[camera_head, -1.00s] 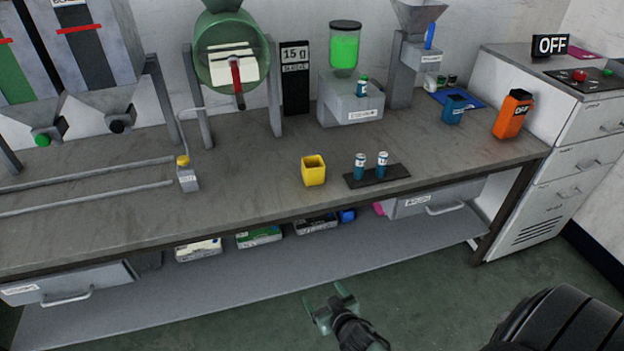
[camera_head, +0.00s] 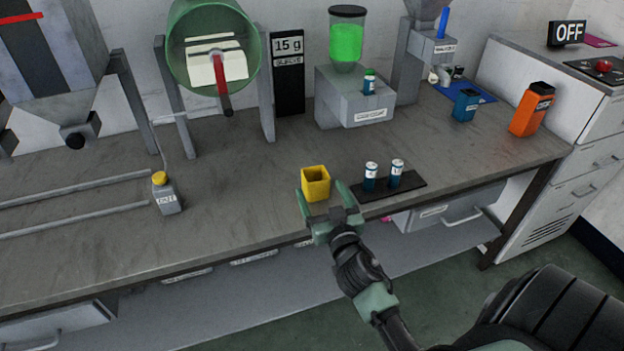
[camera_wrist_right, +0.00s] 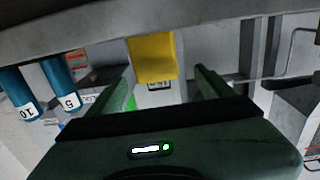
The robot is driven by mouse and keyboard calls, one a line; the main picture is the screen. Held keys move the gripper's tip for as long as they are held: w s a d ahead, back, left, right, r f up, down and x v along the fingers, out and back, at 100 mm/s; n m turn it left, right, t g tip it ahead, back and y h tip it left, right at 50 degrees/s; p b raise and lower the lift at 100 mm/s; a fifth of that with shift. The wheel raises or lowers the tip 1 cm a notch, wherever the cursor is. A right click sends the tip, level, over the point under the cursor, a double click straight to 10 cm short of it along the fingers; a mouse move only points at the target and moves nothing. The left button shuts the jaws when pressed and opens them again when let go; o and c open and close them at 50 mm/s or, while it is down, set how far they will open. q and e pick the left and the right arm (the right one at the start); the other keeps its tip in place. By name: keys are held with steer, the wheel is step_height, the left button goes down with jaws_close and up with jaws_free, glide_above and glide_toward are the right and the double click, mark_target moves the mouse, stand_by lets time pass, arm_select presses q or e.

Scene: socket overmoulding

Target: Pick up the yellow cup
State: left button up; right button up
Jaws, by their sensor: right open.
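The yellow cup (camera_head: 315,183) is a small square open-topped cup. It stands upright on the grey workbench near its front edge. My right gripper (camera_head: 328,192) is open and empty, its fingers pointing toward the cup from the front, with one fingertip near the cup's lower left and the other to its right. In the right wrist view the cup (camera_wrist_right: 153,58) shows beyond and between the two open fingers (camera_wrist_right: 165,80), and it looks inverted there. I cannot tell whether a finger touches it. My left gripper is not in view.
A dark tray (camera_head: 412,190) with two blue-and-white vials (camera_head: 370,174) stands just right of the cup. A grey bottle with a yellow cap (camera_head: 166,195) stands left. The grey dispenser (camera_head: 352,98), a blue cup (camera_head: 466,105) and an orange container (camera_head: 531,110) are farther back. Bench space left of the cup is clear.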

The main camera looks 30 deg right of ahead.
mark_target(319, 183)
steer(key=x, duration=0.3)
steer(key=shift+s+d+r+p, duration=0.1)
steer(key=shift+d+r+p, duration=0.05)
steer(key=shift+r+p, duration=0.15)
steer(key=x, duration=0.3)
steer(key=shift+w+d+f, duration=0.1)
steer(key=shift+w+f, duration=0.2)
steer(key=shift+f, duration=0.05)
steer(key=c, duration=1.3)
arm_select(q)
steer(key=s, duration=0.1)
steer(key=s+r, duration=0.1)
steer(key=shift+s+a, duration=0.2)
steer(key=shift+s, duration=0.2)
arm_select(e)
steer(key=shift+c, duration=0.6)
